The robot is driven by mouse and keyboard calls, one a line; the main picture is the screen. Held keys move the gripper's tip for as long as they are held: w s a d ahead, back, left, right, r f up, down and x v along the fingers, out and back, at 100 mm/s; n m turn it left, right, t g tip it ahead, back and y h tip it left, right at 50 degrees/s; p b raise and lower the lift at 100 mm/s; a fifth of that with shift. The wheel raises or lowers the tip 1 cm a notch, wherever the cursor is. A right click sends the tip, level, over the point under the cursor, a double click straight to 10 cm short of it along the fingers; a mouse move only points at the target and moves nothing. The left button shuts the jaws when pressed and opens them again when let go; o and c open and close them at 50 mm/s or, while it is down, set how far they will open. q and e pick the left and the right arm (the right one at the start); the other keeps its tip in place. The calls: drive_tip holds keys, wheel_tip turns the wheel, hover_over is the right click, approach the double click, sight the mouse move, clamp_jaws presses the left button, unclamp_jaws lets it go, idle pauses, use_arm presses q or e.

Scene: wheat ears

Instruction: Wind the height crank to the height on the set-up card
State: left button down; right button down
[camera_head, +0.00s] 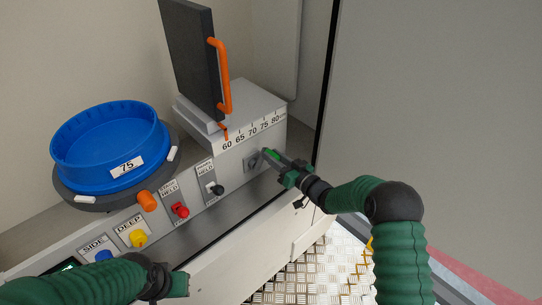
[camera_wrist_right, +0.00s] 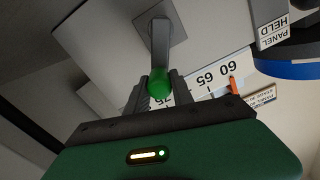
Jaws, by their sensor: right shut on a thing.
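The height crank (camera_head: 254,161) is on the machine's front panel, below the right end of the scale. It has a grey arm and a green knob, and its arm also shows in the right wrist view (camera_wrist_right: 160,42). My right gripper (camera_head: 273,155) is shut on the green knob (camera_wrist_right: 158,82). The height scale (camera_head: 250,132) reads 60 to 80 cm, and its orange pointer (camera_head: 225,133) stands at about 60. A white card (camera_head: 126,167) marked 75 is on the blue tub. My left gripper (camera_head: 180,285) is at the bottom; its jaws are not clear.
The blue tub (camera_head: 108,140) stands left on a dark round base. A dark upright panel (camera_head: 192,60) with an orange handle (camera_head: 221,75) rises above the scale. Red (camera_head: 180,210), yellow (camera_head: 138,238) and black (camera_head: 216,189) controls line the front. A grey wall stands right.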

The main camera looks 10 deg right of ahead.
drive_tip(key=shift+w+d+f+m, duration=0.1)
drive_tip(key=shift+d+f+m, duration=0.2)
drive_tip(key=shift+m, duration=0.1)
drive_tip(key=c, duration=1.1)
unclamp_jaws()
drive_tip(key=shift+r, duration=0.1)
drive_tip(key=p+v, duration=0.2)
drive_tip(key=v, duration=1.5)
